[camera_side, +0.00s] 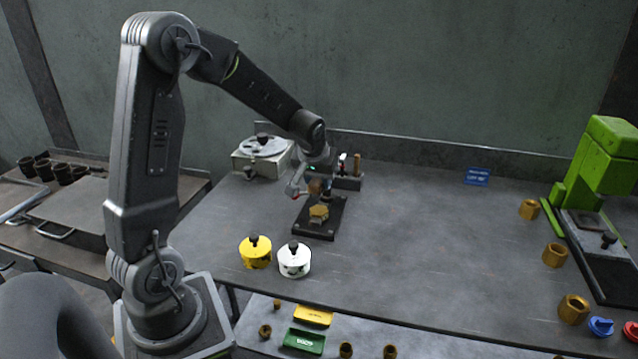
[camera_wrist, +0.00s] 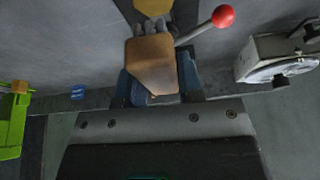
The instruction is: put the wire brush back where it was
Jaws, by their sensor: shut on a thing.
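The wire brush shows as a brown wooden block (camera_wrist: 152,65) between the blue fingers of my gripper (camera_wrist: 150,88) in the wrist view. My gripper is shut on it. Grey shapes at its far end may be bristles; I cannot tell. In the side view my gripper (camera_side: 318,183) and the small brown brush are just above a black fixture (camera_side: 318,228) that bears a brass hex part (camera_side: 318,213). I cannot tell if the brush touches the part. A black holder (camera_side: 348,183) with upright tools stands just behind, to the right.
A lever with a red knob (camera_wrist: 223,16) is close beside the brush. A dial box (camera_side: 262,155) stands at the back left. Yellow (camera_side: 255,254) and white (camera_side: 294,262) pots stand in front. A green press (camera_side: 600,170) is at right; the middle bench is clear.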

